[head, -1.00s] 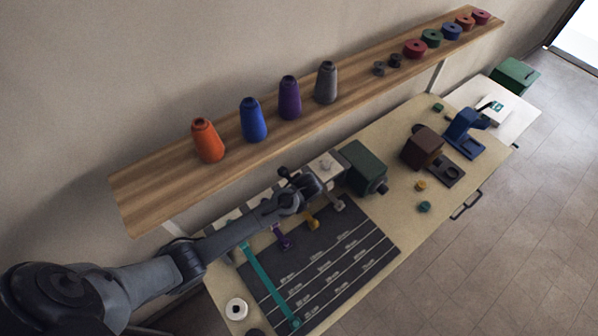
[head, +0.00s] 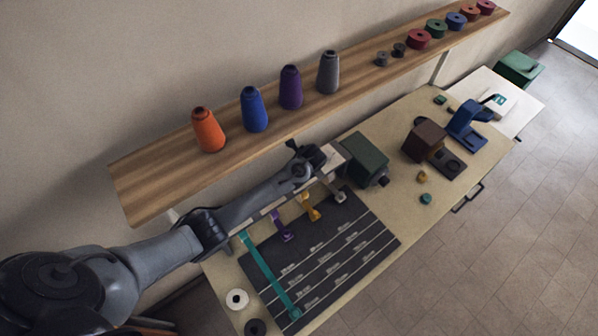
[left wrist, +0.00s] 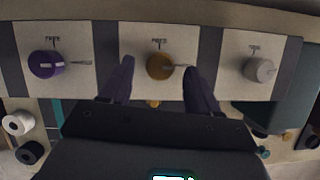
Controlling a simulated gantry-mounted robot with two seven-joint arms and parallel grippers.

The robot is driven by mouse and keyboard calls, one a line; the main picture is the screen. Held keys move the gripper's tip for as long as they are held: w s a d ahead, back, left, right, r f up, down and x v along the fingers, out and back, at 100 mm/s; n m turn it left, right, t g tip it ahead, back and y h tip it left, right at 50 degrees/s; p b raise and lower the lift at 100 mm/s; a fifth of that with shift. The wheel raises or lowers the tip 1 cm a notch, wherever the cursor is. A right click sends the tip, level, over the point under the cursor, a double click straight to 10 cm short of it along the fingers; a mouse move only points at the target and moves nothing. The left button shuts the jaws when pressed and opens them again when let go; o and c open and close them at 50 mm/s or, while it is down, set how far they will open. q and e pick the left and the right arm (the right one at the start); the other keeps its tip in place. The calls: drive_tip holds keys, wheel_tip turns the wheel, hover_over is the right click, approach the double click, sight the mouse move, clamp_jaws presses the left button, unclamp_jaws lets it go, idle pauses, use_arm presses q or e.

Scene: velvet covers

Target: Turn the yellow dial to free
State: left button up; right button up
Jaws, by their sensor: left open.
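In the left wrist view the yellow dial (left wrist: 159,66) sits on a white panel in the middle, under a small dark label that appears to read FREE. Its pale pointer sticks out to the right, not up at the label. My left gripper (left wrist: 158,74) is open, with one dark finger on each side of the dial. I cannot tell whether the fingers touch it. In the head view my left gripper (head: 318,160) is at the back of the table below the shelf, and the dial is hidden there.
A purple dial (left wrist: 45,64) and a grey dial (left wrist: 259,69) flank the yellow one. A green box (head: 364,157) stands just right of the gripper. The wooden shelf (head: 170,172) with several cones runs above. A dark mat (head: 345,245) lies in front.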

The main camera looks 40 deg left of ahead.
use_arm(q)
drive_tip(key=shift+x, duration=0.8)
drive_tip(key=c, duration=1)
drive_tip(key=shift+c, duration=0.2)
